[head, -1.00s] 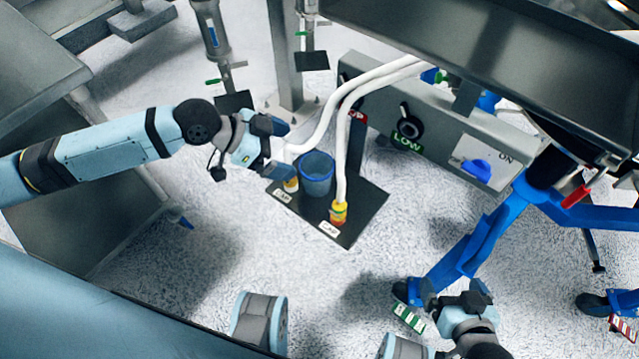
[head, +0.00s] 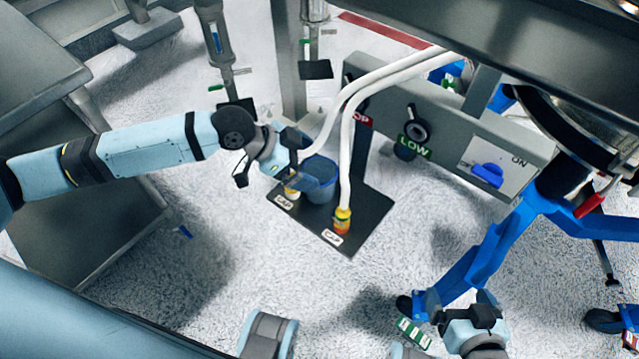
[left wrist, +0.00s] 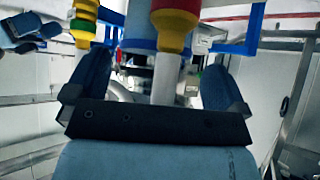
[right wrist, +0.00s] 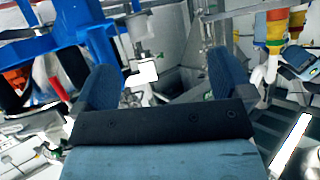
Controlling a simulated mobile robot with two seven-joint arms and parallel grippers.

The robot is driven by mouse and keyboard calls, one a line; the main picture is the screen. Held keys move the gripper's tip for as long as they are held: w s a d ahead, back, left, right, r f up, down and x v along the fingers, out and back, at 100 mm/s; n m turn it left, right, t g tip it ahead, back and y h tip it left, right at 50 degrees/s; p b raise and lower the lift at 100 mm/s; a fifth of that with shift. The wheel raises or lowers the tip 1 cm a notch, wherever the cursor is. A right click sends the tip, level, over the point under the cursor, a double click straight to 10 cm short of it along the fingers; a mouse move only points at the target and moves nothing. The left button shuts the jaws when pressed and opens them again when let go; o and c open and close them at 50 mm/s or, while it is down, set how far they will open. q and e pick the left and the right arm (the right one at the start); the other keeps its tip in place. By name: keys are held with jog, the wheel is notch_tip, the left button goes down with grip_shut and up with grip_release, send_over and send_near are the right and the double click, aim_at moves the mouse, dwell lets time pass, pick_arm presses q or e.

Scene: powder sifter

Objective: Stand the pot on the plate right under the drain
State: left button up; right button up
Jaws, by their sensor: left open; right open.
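My left gripper (head: 300,165) is open at the pot's upper left side. One finger overlaps the pot's rim in the head view; I cannot tell whether it touches. In the left wrist view, a white hose with a yellow and red cap (left wrist: 172,25) shows between the open fingers, with blue behind it. My right gripper (head: 485,305) is open and empty at the lower right, near a blue stand leg.
Two steel columns with green handles stand at the back, with small black plates (head: 236,106) and (head: 316,69) below them. White hoses (head: 345,130) rise beside the pot. A grey control box (head: 445,135) stands behind. Open floor lies left of the dark plate.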

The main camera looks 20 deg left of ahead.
aim_at(320, 172)
pick_arm(q)
jog(key=x, duration=0.2)
jog(key=b+x, duration=0.1)
jog(key=x, duration=0.1)
jog(key=shift+s, duration=0.25)
jog(key=shift+d+f, duration=0.1)
jog(key=shift+f, duration=0.05)
jog(key=c, duration=1)
jog(key=shift+o, duration=0.2)
pick_arm(e)
jog(key=shift+w+a+r, duration=0.15)
